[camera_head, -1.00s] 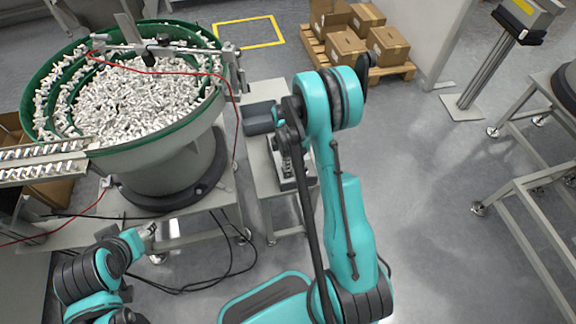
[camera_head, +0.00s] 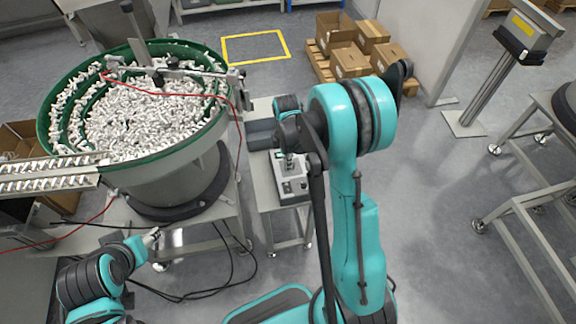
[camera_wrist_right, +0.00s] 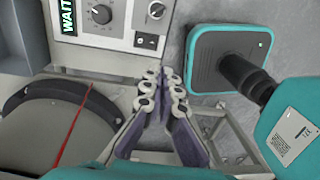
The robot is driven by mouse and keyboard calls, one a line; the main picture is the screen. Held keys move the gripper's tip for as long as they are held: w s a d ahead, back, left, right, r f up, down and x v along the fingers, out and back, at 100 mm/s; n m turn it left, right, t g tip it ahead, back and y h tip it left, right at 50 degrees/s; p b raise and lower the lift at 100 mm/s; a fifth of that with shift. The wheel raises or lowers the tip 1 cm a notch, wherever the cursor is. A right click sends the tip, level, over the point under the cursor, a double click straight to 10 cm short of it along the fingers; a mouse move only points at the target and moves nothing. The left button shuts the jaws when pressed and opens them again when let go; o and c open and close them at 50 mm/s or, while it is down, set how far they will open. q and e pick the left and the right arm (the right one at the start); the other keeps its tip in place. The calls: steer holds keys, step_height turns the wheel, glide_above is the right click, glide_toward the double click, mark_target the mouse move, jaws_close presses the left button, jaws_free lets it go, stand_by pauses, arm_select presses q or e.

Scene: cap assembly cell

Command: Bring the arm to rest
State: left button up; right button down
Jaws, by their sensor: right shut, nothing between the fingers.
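My right arm (camera_head: 350,200) rises from the lower right of the head view, bent at a high joint. Its right gripper (camera_head: 289,162) hangs down over a grey control box (camera_head: 292,186) on a narrow stand. In the right wrist view the right gripper (camera_wrist_right: 164,84) has its fingertips together with nothing between them. The control box (camera_wrist_right: 120,22) shows there with a "WAIT" display, a knob and a switch. My left gripper (camera_head: 152,238) is small at the lower left of the head view; its finger state is unclear.
A green-rimmed bowl feeder (camera_head: 215,120) full of small white parts stands left of the right arm. Cables lie on the floor below it. Boxes on a pallet (camera_head: 318,66) stand at the back. A metal frame (camera_head: 520,215) is at right. Floor between is clear.

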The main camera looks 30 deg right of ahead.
stand_by(0.3)
steer(key=s+a+r+m+t+b, duration=0.1)
steer(key=s+a+r+m+t, duration=0.15)
steer(key=r, duration=0.35)
steer(key=s+a+r+m+t, duration=0.1)
steer(key=s+a+r+m, duration=0.1)
steer(key=s+r+m, duration=0.3)
steer(key=s+a+r+m+t+b, duration=0.1)
steer(key=s+a+r+m+t, duration=0.3)
steer(key=s+m, duration=0.3)
steer(key=shift+r+m, duration=0.35)
steer(key=shift+r, duration=0.15)
steer(key=shift+a, duration=0.1)
